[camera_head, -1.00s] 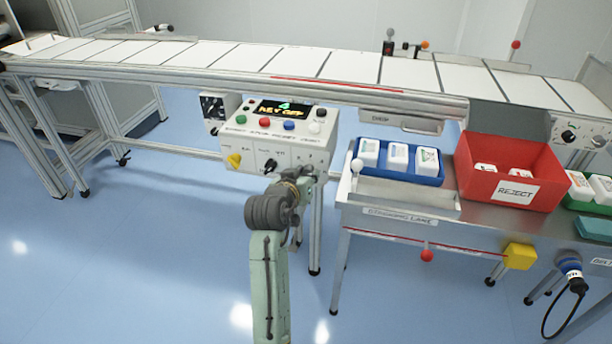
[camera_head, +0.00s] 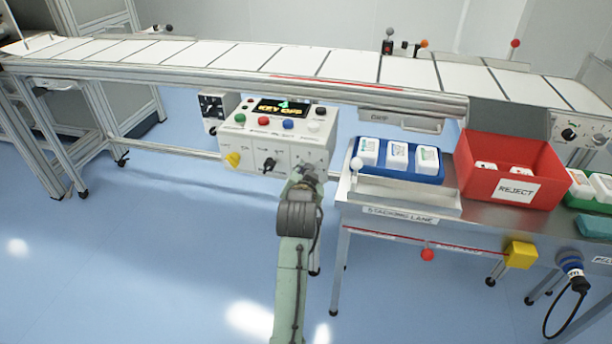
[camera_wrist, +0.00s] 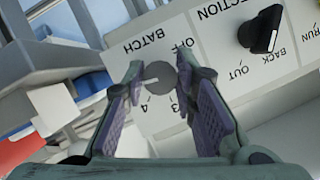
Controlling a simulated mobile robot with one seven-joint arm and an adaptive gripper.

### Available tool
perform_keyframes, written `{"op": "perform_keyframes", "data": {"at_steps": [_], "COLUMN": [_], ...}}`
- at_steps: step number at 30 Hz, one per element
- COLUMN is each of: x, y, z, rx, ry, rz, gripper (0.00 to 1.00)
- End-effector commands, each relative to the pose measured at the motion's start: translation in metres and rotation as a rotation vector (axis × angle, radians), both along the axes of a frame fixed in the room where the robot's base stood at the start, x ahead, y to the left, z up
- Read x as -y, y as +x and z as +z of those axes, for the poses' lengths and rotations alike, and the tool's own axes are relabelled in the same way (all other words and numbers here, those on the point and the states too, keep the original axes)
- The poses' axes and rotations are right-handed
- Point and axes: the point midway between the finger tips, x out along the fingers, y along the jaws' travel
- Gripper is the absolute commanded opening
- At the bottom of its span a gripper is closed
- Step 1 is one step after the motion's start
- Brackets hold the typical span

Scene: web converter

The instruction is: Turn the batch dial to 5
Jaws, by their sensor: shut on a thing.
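The batch dial (camera_wrist: 161,84) is a round grey knob on the white panel under the word BATCH, seen in the wrist view. A short white mark on it points left. OFF, 3 and 4 are readable around it; a 5 cannot be made out. My gripper (camera_wrist: 160,72) has a finger on each side of the dial and is shut on it. In the head view my gripper (camera_head: 305,174) is at the right end of the control box's front and hides the dial.
The control box (camera_head: 252,146) carries several coloured buttons, a display (camera_head: 283,109) reading KEY OFF, a yellow switch (camera_head: 233,159) and a black direction knob (camera_wrist: 265,30). The conveyor (camera_head: 300,64) runs behind it. A metal table (camera_head: 480,218) with a red reject bin (camera_head: 460,170) stands at right.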

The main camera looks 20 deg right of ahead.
Motion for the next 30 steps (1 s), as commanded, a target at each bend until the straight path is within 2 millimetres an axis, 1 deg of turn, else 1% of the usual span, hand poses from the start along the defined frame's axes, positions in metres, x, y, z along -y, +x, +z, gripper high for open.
{"op": "perform_keyframes", "data": {"at_steps": [14,15,23,30], "x": [-0.0001,-0.0001,-0.0001,-0.0001], "y": [0.0,0.0,0.0001,0.0001], "z": [-0.0011,-0.0011,-0.0005,-0.0002], "rx": [0.006,0.006,0.007,0.007], "ry": [0.013,0.013,0.012,0.011], "rz": [-0.001,-0.001,0.0,0.0], "gripper": [0.0,0.28,0.45,0.46]}}
